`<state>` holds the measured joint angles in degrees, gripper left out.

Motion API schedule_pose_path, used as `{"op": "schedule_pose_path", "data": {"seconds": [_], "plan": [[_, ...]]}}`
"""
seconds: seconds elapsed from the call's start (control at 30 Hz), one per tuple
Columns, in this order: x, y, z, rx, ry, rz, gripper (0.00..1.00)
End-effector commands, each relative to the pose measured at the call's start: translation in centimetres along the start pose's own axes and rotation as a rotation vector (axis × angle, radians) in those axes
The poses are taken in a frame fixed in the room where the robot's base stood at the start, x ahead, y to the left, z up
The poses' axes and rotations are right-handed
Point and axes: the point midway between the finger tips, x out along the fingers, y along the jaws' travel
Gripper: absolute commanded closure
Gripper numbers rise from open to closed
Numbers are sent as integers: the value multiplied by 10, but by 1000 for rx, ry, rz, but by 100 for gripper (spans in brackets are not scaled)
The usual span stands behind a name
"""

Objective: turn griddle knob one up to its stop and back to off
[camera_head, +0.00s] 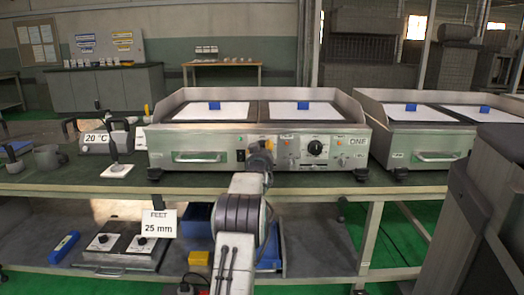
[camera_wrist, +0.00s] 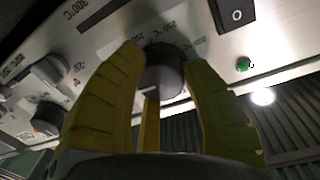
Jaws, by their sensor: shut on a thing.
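Griddle one (camera_head: 275,141), a steel unit with the label "ONE" at its right, stands on the workbench in the head view. My gripper (camera_head: 262,146) is at its front panel, just right of the black power switch (camera_head: 240,155), and hides the knob there. In the wrist view the yellow fingers of my gripper (camera_wrist: 165,80) are shut on a dark round knob (camera_wrist: 163,72), one on each side. Temperature marks show on the panel around the knob. The knob's pointer is not clear.
Another black knob (camera_head: 315,148) is to the right on the same panel. In the wrist view a green lamp (camera_wrist: 243,65) is near the power switch. A second griddle (camera_head: 432,145) stands at the right. A tall grey block (camera_head: 490,190) fills the right foreground.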

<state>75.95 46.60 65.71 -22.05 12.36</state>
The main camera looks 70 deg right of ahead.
Motion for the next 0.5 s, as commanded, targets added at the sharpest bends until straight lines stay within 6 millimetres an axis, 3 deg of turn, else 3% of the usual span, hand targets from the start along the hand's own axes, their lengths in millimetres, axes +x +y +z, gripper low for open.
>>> {"op": "schedule_pose_path", "data": {"seconds": [0.5], "plan": [[0, -2, -8, -41, 21, -4, 90]]}}
